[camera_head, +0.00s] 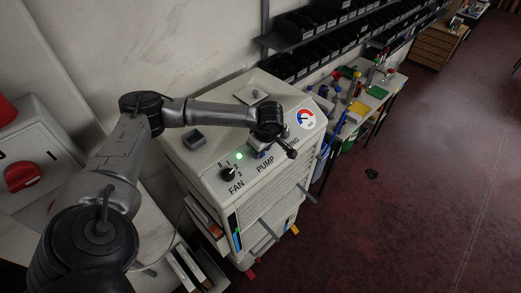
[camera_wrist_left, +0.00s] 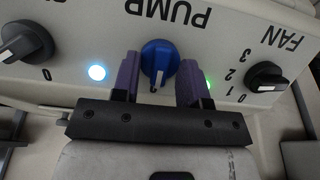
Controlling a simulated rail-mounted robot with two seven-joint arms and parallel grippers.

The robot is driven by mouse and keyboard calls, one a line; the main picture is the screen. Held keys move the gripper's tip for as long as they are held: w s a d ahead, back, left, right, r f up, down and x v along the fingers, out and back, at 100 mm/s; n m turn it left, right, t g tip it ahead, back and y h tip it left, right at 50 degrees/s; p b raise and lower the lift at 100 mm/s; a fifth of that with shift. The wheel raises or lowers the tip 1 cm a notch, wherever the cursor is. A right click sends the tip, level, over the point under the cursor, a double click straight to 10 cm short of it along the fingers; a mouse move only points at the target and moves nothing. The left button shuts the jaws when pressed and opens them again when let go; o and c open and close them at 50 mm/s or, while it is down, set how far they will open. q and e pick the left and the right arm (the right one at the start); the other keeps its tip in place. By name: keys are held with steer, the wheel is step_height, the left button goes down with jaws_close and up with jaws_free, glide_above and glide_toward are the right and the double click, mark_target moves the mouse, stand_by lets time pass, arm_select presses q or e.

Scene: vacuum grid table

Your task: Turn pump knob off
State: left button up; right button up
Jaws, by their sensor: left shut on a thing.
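The blue pump knob (camera_wrist_left: 159,55) sits on the pale control panel under the PUMP label, which reads upside down in the left wrist view. My left gripper (camera_wrist_left: 160,78) has its two purple fingers on either side of the knob and is shut on it. The knob's grip ridge looks roughly vertical there, with a pale mark low on it. In the head view my left gripper (camera_head: 264,150) reaches down to the panel above the PUMP label, and the arm hides most of the knob. My right gripper is not in view.
A black FAN knob (camera_wrist_left: 267,76) and another black knob (camera_wrist_left: 24,42) flank the pump knob. A green light (camera_head: 239,155) and a bluish-white light (camera_wrist_left: 97,72) glow on the panel. A round gauge (camera_head: 306,119) and a red switch (camera_head: 22,177) stand nearby.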

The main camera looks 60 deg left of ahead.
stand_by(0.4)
arm_select(q)
steer(key=o, duration=0.6)
steer(key=shift+c, duration=0.2)
steer(key=shift+w+d+r, duration=0.1)
steer(key=shift+d+r, duration=0.05)
steer(key=shift+r, duration=0.45)
steer(key=s+b+v, duration=0.1)
steer(key=b+v, duration=0.1)
steer(key=v, duration=1)
steer(key=shift+w+r, duration=0.35)
steer(key=shift+w, duration=0.05)
